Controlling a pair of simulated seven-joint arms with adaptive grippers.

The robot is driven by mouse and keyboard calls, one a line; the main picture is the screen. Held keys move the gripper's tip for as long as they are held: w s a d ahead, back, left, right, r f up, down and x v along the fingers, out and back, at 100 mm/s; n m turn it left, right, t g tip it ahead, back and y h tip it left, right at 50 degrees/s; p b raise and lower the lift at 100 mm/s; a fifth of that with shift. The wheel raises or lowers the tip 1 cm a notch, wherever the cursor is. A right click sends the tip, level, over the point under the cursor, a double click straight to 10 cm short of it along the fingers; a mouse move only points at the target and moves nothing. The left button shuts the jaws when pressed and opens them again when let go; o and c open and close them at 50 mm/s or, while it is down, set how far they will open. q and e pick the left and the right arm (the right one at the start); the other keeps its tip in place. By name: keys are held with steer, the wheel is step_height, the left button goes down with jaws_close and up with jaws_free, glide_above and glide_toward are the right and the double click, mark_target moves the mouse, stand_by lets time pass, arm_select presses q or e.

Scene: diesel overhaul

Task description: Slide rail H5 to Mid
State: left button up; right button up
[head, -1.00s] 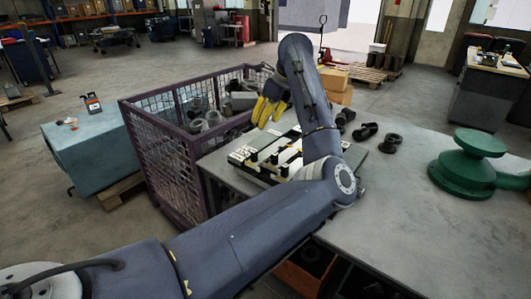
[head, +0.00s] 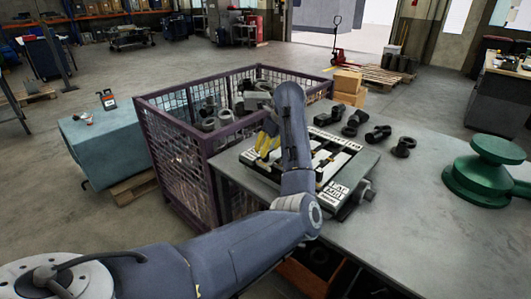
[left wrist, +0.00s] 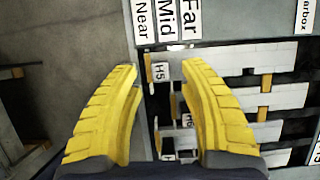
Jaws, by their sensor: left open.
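The board (head: 340,196) with white rails lies on the grey table, partly hidden by my left arm in the head view. In the left wrist view, rail H5 (left wrist: 207,57) is a light bar with an "H5" tag at its left end. The tag sits below the printed labels "Near" and "Mid" (left wrist: 168,22), roughly between them; "Far" is to their right. My left gripper (head: 267,143) has yellow fingers and is over the board's left part. In the left wrist view its fingers (left wrist: 157,72) are apart, with the H5 tag seen between them. Nothing is held. My right gripper is out of view.
Other rails, one tagged H6 (left wrist: 187,120), lie close below H5. A purple mesh crate (head: 178,165) with metal parts stands left of the table. Black pipe fittings (head: 378,134) lie behind the board, and a green round part (head: 483,178) stands at the right.

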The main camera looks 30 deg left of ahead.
arm_select(q)
steer(key=shift+x, duration=1.4)
steer(key=shift+c, duration=0.3)
jaws_close()
